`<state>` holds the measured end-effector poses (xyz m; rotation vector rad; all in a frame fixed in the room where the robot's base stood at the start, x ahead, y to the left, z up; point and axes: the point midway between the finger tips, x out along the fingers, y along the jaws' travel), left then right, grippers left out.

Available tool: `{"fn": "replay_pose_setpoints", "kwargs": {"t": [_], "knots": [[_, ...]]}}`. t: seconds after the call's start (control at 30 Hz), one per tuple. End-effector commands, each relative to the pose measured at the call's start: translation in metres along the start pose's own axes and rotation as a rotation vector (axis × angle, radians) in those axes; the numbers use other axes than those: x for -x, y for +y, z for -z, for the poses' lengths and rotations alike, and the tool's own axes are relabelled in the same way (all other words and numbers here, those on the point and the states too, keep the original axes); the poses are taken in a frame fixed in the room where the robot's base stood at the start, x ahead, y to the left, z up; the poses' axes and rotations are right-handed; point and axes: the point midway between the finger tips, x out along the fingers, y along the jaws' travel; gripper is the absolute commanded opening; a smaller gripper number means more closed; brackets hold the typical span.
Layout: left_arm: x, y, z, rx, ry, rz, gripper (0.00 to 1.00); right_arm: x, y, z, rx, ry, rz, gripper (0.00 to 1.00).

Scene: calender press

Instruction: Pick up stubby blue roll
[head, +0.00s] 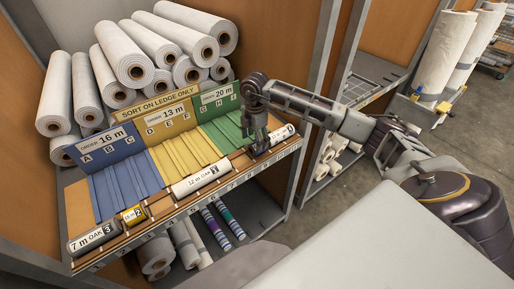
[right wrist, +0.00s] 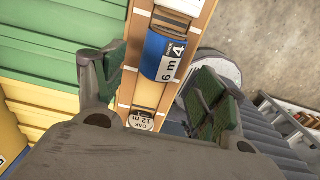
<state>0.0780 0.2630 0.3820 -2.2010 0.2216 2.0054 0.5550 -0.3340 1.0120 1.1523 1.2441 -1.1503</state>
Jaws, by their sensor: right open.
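The stubby blue roll (right wrist: 163,58), with a white label reading 6 m and 4, lies on the wooden ledge in the right wrist view. My right gripper (head: 260,149) is over the right part of the ledge in the head view and hides the blue roll there. In the right wrist view the open fingers of my right gripper (right wrist: 160,84) stand one to each side of the roll's line, with a gap to it. I cannot tell their height over it. My left gripper is not in view.
Blue, yellow and green sloped panels rise behind. White rolls (head: 137,62) are stacked at the back.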

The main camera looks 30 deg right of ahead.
Motion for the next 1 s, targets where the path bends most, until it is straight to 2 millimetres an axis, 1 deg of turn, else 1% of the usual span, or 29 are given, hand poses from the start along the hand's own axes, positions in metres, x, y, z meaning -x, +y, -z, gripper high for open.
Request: {"fn": "replay_pose_setpoints", "kwargs": {"t": [0.23, 0.3, 0.43, 0.57, 0.97, 1.0], "knots": [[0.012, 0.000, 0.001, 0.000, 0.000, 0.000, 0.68, -0.023, 0.000, -0.001, 0.001, 0.000, 0.004, 0.71], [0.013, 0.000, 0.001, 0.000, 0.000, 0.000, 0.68, -0.032, 0.000, -0.001, 0.000, 0.001, 0.004, 0.71], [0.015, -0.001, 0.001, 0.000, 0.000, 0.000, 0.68, -0.041, 0.001, -0.001, -0.001, 0.001, 0.002, 0.71], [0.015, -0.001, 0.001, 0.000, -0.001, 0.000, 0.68, -0.045, 0.001, -0.001, 0.000, 0.000, 0.001, 0.71], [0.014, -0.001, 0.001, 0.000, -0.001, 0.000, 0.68, -0.045, 0.001, -0.001, 0.000, 0.000, 0.001, 0.71], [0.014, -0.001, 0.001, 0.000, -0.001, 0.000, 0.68, -0.045, 0.001, -0.001, 0.000, 0.000, 0.001, 0.66]]}}
